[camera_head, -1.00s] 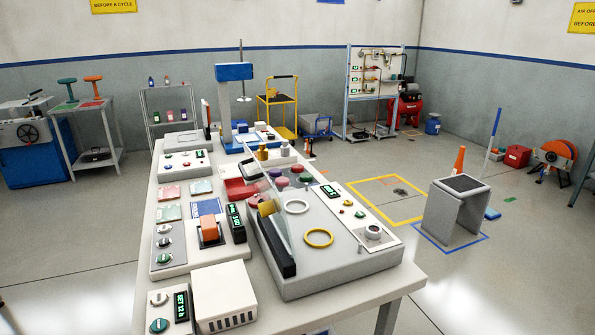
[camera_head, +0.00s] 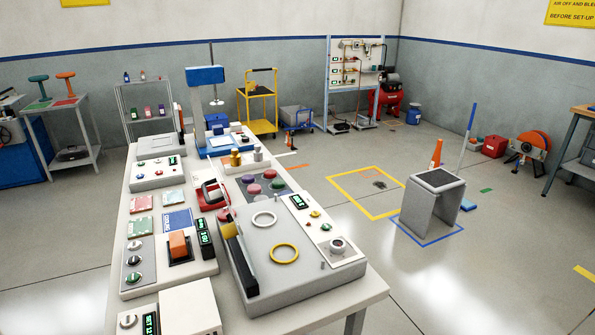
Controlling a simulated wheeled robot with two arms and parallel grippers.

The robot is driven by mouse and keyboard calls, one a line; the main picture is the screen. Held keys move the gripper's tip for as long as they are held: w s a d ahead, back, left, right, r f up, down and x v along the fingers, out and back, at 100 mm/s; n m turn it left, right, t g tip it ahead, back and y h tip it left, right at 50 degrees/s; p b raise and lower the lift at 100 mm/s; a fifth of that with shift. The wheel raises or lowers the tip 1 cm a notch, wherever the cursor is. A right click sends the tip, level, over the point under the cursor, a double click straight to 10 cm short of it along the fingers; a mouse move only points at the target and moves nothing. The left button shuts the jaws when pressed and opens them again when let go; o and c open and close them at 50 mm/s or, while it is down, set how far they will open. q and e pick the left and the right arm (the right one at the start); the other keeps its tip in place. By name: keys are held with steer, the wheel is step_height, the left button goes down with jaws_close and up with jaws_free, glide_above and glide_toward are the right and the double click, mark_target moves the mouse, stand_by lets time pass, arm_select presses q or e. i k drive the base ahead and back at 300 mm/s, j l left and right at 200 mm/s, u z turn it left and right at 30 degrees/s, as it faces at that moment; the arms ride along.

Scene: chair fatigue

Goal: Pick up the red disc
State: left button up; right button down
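Several round coloured discs sit on a dark pad (camera_head: 286,192) on the workbench, behind the grey machine. A reddish disc (camera_head: 269,174) is at the back of the group. A green disc (camera_head: 277,185) is just in front of it, and a pinkish disc (camera_head: 255,189) is to the left. The discs are small, so their exact shades are hard to tell. Neither of my grippers is in view.
The white workbench (camera_head: 340,303) is crowded. A grey machine (camera_head: 259,285) with a white ring and a yellow ring stands in front of the discs. A red tray (camera_head: 209,196) lies to their left. A grey stool (camera_head: 428,206) stands on open floor to the right.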

mark_target(270, 173)
steer(key=i+l+z, duration=0.15)
steer(key=l+z, duration=0.25)
steer(key=i+l+z, duration=0.5)
steer(key=l+z, duration=0.25)
steer(key=i+l+z, duration=0.2)
steer(key=z, duration=0.2)
steer(key=i+l+z, duration=0.2)
steer(key=i, duration=0.8)
steer(key=i+u, duration=0.35)
steer(key=i+j+u, duration=0.1)
steer(key=u, duration=0.3)
steer(key=i+l+u, duration=0.15)
steer(key=i+u, duration=0.2)
